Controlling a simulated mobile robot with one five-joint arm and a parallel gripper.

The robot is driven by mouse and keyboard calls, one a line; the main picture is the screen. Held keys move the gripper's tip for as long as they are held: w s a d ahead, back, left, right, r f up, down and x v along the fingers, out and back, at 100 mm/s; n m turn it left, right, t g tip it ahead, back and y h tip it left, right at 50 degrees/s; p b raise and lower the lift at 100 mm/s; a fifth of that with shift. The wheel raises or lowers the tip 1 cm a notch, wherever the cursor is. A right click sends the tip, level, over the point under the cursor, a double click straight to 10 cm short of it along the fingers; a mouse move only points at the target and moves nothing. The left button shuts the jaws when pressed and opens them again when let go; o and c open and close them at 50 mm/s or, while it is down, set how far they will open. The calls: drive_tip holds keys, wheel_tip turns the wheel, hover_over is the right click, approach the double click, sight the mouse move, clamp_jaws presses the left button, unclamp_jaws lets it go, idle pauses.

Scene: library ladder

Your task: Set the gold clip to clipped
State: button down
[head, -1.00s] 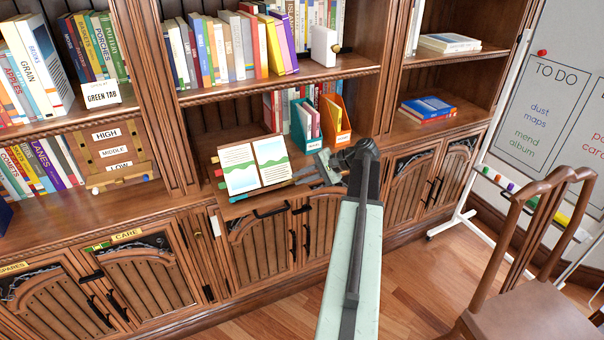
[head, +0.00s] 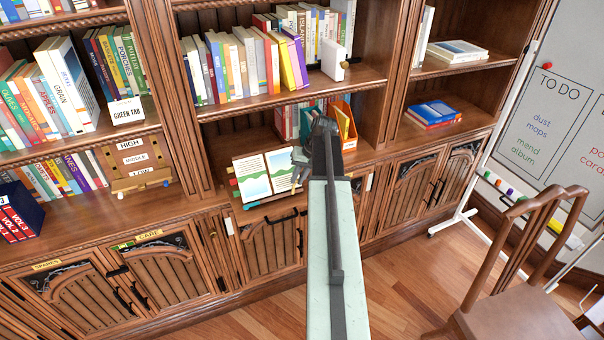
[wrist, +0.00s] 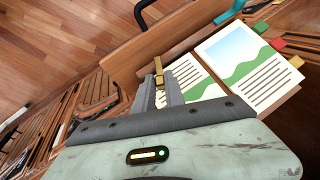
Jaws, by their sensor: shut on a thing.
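The gold clip (wrist: 158,72) is a small brass-coloured piece at the edge of an open picture book (wrist: 185,75), in the wrist view. My gripper (wrist: 158,90) has its grey fingers closed on the clip. The book has landscape pages, text lines and coloured tabs. In the head view the book (head: 268,174) rests on a shelf stand, and my gripper (head: 299,160) is at its right edge. My arm covers part of that area, and I cannot make out the clip there. I cannot tell whether the clip grips the page.
A wooden lip (wrist: 190,35) runs along the book's edge. Teal and orange file holders (head: 343,122) stand behind my arm. A white bookend (head: 334,60) is on the shelf above. A wooden chair (head: 515,280) stands at right, and the floor (head: 400,285) between is clear.

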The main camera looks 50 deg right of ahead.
sight(293, 194)
drive_tip(key=shift+w+a+r+n+g+h+p, duration=0.1)
drive_tip(key=shift+w+a+n+g+h+p, duration=0.2)
drive_tip(key=shift+a+n+g+h, duration=0.3)
drive_tip(key=shift+w+a+r+n+g+h+p, duration=0.1)
drive_tip(key=shift+w+a+n+g+h+p, duration=0.3)
drive_tip(key=shift+n+h, duration=0.4)
drive_tip(key=shift+s+a, duration=0.1)
drive_tip(key=c, duration=1.7)
unclamp_jaws()
drive_tip(key=r+p, duration=0.5)
drive_tip(key=s+r+p, duration=0.1)
drive_tip(key=r+p, duration=0.1)
drive_tip(key=shift+s+a+r, duration=0.1)
drive_tip(key=shift+a+r, duration=0.2)
drive_tip(key=shift+r, duration=0.1)
